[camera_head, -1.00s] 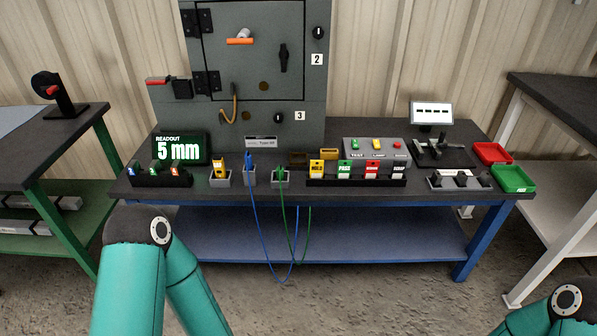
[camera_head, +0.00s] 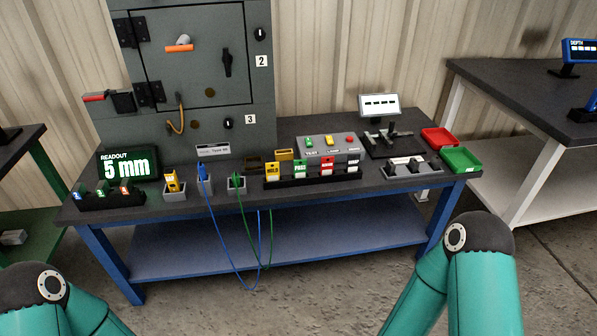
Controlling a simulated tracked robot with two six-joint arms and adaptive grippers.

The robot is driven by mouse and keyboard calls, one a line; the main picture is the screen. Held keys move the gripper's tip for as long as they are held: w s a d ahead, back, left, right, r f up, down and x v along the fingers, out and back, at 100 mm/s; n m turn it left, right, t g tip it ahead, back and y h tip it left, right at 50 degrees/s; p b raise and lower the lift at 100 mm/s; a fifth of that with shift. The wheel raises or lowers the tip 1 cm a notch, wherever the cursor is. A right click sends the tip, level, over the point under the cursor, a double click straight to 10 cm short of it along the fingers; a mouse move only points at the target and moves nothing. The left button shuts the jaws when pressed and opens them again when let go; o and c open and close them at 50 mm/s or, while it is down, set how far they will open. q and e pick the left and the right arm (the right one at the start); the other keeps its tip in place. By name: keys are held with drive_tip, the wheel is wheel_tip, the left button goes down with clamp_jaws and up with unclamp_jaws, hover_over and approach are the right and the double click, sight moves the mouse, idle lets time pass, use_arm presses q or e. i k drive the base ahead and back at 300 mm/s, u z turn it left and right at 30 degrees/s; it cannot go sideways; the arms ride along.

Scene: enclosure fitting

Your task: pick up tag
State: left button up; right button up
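A black rack (camera_head: 312,180) stands along the front of the blue workbench. Several upright tags stand in it: a yellow HOLD tag (camera_head: 272,171), a green PASS tag (camera_head: 299,168), a red tag (camera_head: 327,166) and a dark tag with a white label (camera_head: 353,165) at the right end. I cannot tell which of them the task means. Only elbow parts of my arms show, at the lower left and lower right. Neither gripper is in view, and nothing of mine touches the tags.
Behind the rack is a box with buttons (camera_head: 327,146). Left of the rack are grey holders with blue and green cables (camera_head: 215,230) hanging over the edge. A grey cabinet (camera_head: 190,75) and 5 mm readout (camera_head: 128,165) stand behind. Red (camera_head: 440,138) and green trays (camera_head: 461,160) sit at right.

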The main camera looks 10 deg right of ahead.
sight(300, 165)
drive_tip(key=u, duration=0.05)
drive_tip(key=i, duration=0.85)
